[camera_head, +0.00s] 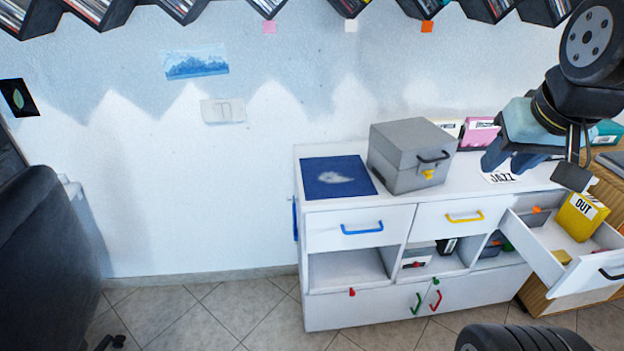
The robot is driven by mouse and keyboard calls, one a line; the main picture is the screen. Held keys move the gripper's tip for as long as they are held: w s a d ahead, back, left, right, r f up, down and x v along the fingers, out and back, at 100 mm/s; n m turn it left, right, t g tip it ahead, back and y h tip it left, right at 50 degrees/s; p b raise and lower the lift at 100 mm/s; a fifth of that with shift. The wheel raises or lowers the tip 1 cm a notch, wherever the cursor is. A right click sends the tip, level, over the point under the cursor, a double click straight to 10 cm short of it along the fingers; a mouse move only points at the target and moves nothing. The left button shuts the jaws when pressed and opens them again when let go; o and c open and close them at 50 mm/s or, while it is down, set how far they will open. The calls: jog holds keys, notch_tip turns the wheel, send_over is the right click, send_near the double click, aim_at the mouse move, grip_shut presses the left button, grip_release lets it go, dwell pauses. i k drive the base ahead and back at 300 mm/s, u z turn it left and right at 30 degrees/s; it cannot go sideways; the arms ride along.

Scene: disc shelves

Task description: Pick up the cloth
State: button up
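I cannot pick out a cloth with certainty. A flat dark blue square with a pale feather-like mark (338,177) lies on the left of the white cabinet top; I cannot tell whether it is cloth. A small yellow piece (562,257) lies in the open drawer, too small to identify. My gripper (508,166) hangs at the upper right, over the right part of the cabinet top, near a white JAZZ label (500,177). Its blue-grey fingers point down. Their gap is unclear, and I see nothing held in them.
A grey box with a yellow latch (412,156) stands beside the blue square. The open drawer (545,262) juts out at right, holding a yellow OUT box (581,216). A black chair (45,260) stands at left. Tiled floor (220,315) before the cabinet is clear.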

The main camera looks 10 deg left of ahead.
aim_at(563, 256)
jog(key=k, duration=0.55)
jog(key=u, duration=0.35)
jog(key=i, duration=0.6)
jog(key=z, duration=1.6)
